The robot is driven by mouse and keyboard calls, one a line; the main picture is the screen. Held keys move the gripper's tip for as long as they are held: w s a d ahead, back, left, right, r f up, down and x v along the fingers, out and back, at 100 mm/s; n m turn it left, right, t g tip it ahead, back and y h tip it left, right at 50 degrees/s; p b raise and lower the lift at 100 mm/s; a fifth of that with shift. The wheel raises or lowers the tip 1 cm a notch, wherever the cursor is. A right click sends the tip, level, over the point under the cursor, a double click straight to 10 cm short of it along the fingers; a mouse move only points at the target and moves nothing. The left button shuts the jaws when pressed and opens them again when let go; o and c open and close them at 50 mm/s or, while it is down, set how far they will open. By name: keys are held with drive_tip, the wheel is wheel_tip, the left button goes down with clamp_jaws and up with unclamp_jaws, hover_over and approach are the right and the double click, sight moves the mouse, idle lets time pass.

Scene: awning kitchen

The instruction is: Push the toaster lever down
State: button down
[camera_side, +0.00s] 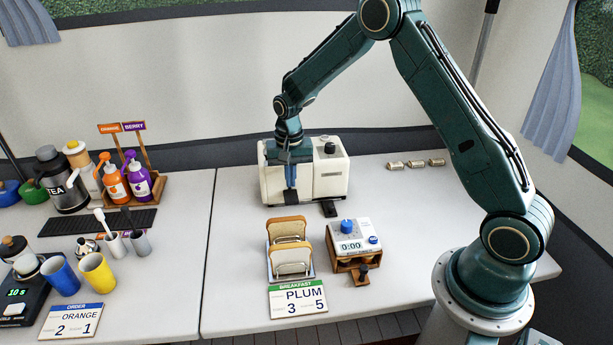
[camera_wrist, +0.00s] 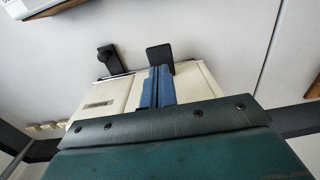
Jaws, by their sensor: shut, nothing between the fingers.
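The cream toaster (camera_side: 331,182) stands on the back of the table; it also shows in the wrist view (camera_wrist: 112,100). My gripper (camera_side: 291,187) is shut and empty, pointing down along the left part of the toaster's front. In the wrist view its blue fingers (camera_wrist: 159,75) reach to a flat black tab (camera_wrist: 160,53) at the toaster's edge. They look very near or touching it; I cannot tell which. A second black piece (camera_wrist: 107,57) sticks out from the toaster beside it, low at its front in the side view (camera_side: 328,209). Which piece is the lever is unclear.
A toast rack (camera_side: 289,247) with bread and a timer (camera_side: 347,237) stand in front of the toaster. Small tan cylinders (camera_side: 416,163) lie to its right. Bottles, cups and a dark keyboard-like mat (camera_side: 97,222) are on the left table. The table right of the timer is clear.

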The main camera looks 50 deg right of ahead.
wheel_tip(320, 180, up, 6)
idle(0.9)
drive_tip(key=shift+r, duration=0.15)
drive_tip(key=s+a+r+n+t, duration=0.1)
drive_tip(key=s+a+r+n, duration=0.1)
drive_tip(key=s+r, duration=0.55)
drive_tip(key=s+a+r+n+t, duration=0.25)
drive_tip(key=s+r, duration=0.35)
drive_tip(key=r, duration=0.3)
drive_tip(key=s+a+r+n+t, duration=0.1)
drive_tip(key=s+n, duration=0.1)
drive_tip(key=s, duration=0.6)
drive_tip(key=s+a+r+n+t, duration=0.1)
drive_tip(key=s+n, duration=0.1)
drive_tip(key=s, duration=0.6)
drive_tip(key=shift+a+r, duration=0.25)
drive_tip(key=shift+r, duration=0.15)
drive_tip(key=c, duration=2.1)
unclamp_jaws()
drive_tip(key=shift+s+f+n, duration=0.25)
drive_tip(key=shift+s, duration=0.55)
